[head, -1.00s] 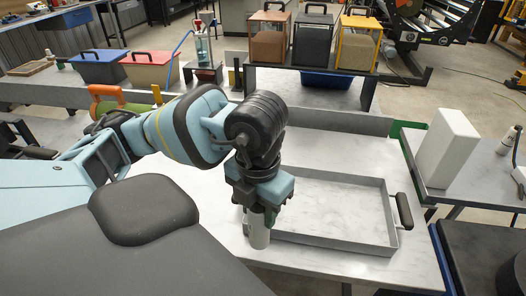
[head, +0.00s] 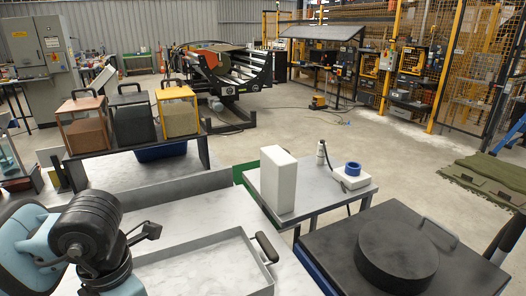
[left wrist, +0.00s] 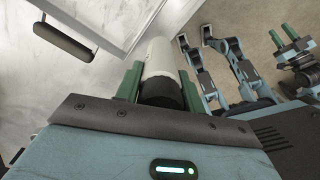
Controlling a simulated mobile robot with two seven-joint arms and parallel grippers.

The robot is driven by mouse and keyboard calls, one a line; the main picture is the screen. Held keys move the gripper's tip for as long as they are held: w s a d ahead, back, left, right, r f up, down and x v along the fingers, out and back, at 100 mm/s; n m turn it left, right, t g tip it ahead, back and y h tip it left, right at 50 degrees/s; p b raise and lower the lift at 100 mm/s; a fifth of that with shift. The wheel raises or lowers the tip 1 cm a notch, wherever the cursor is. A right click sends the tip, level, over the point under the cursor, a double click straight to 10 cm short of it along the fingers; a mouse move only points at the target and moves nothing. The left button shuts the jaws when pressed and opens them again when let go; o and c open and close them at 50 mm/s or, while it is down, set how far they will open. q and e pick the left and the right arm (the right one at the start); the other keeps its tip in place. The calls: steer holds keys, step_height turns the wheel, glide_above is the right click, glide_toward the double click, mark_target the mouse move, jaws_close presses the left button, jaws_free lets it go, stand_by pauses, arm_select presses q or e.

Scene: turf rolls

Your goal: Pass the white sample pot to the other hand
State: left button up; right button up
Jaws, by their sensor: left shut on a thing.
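The white sample pot (left wrist: 160,58) shows in the left wrist view as a pale cylinder with a dark band at the end nearest the camera. My left gripper (left wrist: 160,80) is shut on it, with one green finger on each side. In the head view my left arm is at the lower left, and its fingers and the pot are out of the frame. My right gripper (left wrist: 284,35) shows small at the upper right of the left wrist view, apart from the pot. Its two green fingers stand apart with nothing visible between them.
A grey tray (head: 262,252) with a dark handle lies on the bench. A white block (head: 278,180) and a device with a blue ring (head: 353,170) stand on the side table. A black disc (head: 397,257) is at the lower right. Open floor lies beyond.

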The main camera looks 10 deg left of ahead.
arm_select(q)
steer(key=w+d+m+p, duration=0.1)
steer(key=w+m, duration=0.2)
steer(key=m, duration=1.1)
steer(key=w+d+r+m, duration=0.1)
steer(key=w+m, duration=0.3)
steer(key=m, duration=1.1)
steer(key=shift+w+d+p, duration=0.15)
steer(key=shift+d+p, duration=0.25)
steer(key=shift+d, duration=0.1)
arm_select(e)
steer(key=shift+w+d+r+t, duration=0.1)
steer(key=shift+w+r+t, duration=0.05)
steer(key=shift+w+r, duration=0.4)
steer(key=shift+w+d+r+t, duration=0.15)
steer(key=shift+w+r, duration=0.2)
steer(key=shift+r, duration=0.3)
arm_select(q)
steer(key=shift+r, duration=0.1)
arm_select(e)
steer(key=shift+a, duration=0.1)
steer(key=shift+a, duration=0.1)
